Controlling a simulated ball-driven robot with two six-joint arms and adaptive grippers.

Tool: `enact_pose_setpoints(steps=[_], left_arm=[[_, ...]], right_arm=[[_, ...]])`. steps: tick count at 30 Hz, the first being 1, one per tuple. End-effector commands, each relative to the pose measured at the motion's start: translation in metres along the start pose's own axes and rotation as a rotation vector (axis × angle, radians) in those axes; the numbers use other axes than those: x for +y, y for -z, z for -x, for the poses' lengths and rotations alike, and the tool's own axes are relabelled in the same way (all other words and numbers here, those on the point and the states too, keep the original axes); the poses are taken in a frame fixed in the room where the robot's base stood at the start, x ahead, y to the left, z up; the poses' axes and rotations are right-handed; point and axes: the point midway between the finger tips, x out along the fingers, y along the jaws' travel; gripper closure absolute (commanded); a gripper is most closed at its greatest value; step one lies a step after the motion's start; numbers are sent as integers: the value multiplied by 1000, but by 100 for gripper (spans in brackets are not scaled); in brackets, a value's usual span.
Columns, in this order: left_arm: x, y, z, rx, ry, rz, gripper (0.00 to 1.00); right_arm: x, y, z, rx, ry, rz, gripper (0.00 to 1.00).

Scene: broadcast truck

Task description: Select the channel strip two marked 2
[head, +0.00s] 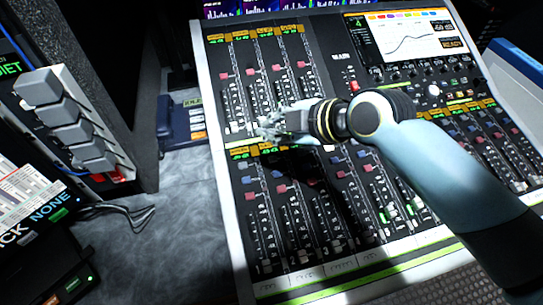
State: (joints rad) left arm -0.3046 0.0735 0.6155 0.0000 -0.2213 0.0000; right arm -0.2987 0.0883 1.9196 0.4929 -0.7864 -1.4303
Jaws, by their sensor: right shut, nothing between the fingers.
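A large mixing console (217,120) with a white frame fills the middle and right of the head view. It has an upper and a lower bank of channel strips with orange and green label displays, faders and red, blue and white buttons. The second strip (297,225) of the lower left bank appears to bear a small 2 at its foot. My right gripper (268,127) is shut and empty over the left part of the console, near the gap between the two banks. Its arm and shadow hide parts of the strips; contact cannot be told. My left gripper is out of view.
The console's lit screen (410,38) shows a curve and a green 4 at its left. A blue desk phone (182,125) stands left of the console. A rack with grey blocks (62,112) stands at far left.

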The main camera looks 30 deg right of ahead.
Motion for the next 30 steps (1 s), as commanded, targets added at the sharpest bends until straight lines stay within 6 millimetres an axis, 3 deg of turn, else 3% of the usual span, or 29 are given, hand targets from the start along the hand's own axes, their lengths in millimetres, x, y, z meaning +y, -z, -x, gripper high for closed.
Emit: enact_pose_setpoints(steps=[7, 18, 30], left_arm=[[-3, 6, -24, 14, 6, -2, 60], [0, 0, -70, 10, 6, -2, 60], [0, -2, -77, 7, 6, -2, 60]], right_arm=[[-13, -13, -17, 0, 0, 0, 100], [-39, -39, -53, -1, 0, 0, 100], [-43, -43, -60, 0, 0, 0, 100]])
